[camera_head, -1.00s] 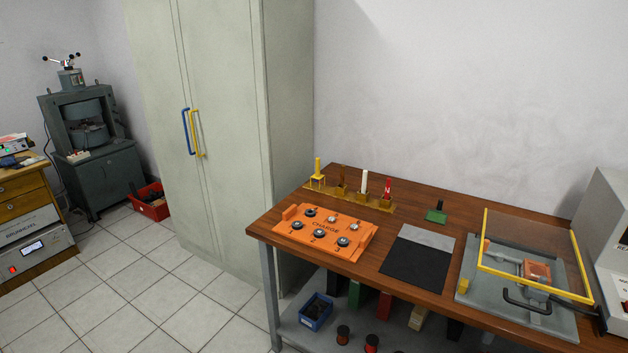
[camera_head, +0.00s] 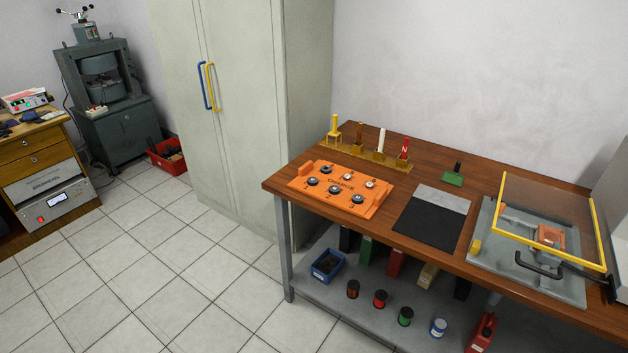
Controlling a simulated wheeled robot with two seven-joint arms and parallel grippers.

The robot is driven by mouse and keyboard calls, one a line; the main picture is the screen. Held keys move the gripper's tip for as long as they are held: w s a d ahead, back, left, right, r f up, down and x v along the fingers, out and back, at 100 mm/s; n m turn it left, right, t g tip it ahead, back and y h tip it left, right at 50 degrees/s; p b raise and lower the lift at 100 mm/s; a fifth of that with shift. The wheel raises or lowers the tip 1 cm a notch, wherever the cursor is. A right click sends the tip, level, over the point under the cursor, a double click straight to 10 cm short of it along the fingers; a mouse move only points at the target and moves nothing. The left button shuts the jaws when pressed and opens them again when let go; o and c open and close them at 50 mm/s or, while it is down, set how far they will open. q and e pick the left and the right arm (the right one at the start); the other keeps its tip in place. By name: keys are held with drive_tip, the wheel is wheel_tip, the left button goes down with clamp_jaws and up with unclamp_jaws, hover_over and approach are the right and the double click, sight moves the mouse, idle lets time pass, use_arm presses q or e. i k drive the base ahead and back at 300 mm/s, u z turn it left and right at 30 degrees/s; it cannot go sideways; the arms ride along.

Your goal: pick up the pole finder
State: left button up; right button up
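A wooden rack (camera_head: 371,158) stands at the back left of the workbench and holds several upright tools. A red piece with a white letter, seemingly N, (camera_head: 404,148) stands at its right end. A white stick (camera_head: 382,140), a brown-handled tool (camera_head: 359,137) and a yellow tool (camera_head: 334,127) stand left of it. A green block with a dark upright handle (camera_head: 453,179) sits apart, right of the rack. I cannot tell for sure which one is the pole finder. Neither of my grippers is in view.
The wooden workbench (camera_head: 415,181) also bears an orange CHARGE tray (camera_head: 318,197), a black and grey mat (camera_head: 432,218) and a yellow-framed fixture (camera_head: 487,282). A lower shelf (camera_head: 330,315) holds bins and spools. The tiled floor (camera_head: 190,260) left of the bench is clear.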

sight(334, 132)
drive_tip(key=u, duration=0.2)
drive_tip(key=k, duration=0.45)
drive_tip(key=u, duration=1.4)
drive_tip(key=i, duration=1.95)
drive_tip(key=z, duration=0.3)
drive_tip(key=i, duration=1.75)
drive_tip(key=z, duration=1.05)
